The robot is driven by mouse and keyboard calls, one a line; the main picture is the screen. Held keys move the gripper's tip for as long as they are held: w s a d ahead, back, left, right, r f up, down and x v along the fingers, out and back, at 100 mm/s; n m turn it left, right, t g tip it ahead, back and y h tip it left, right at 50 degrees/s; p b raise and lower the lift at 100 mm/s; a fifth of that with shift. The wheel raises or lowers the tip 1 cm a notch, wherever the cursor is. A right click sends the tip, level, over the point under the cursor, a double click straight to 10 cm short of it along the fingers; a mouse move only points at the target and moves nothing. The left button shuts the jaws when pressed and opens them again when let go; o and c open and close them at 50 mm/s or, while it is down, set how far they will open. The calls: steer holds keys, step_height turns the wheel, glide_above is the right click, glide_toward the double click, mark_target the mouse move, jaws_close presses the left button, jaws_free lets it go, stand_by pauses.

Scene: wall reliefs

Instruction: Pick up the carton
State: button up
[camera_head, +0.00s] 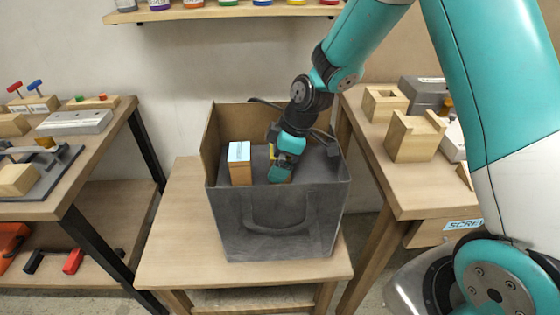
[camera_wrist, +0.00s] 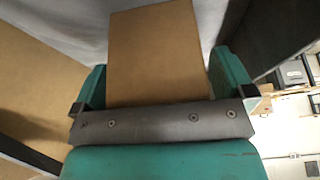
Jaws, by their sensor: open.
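A carton (camera_head: 240,165) with orange-brown sides and a pale blue top stands upright inside a dark grey bag (camera_head: 235,220) on a small wooden table. My gripper (camera_head: 284,166) points down into the bag, to the right of this carton and apart from it. Small yellow and brown patches show around the fingers there, mostly hidden. In the wrist view, a plain brown face (camera_wrist: 155,45) lies between the two teal fingers of my open gripper (camera_wrist: 162,70). I cannot tell whether this face belongs to the blue-topped carton or to another box.
The bag's upright walls stand close around my gripper; a handle hangs on its front. The small table (camera_head: 175,235) has bare room left of the bag. Workbenches with wooden blocks and tools stand at left (camera_head: 95,145) and right (camera_head: 385,165). A shelf (camera_head: 220,11) with jars hangs above.

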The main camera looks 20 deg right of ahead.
steer(key=c, duration=1)
steer(key=shift+c, duration=0.5)
steer(key=shift+r, duration=0.15)
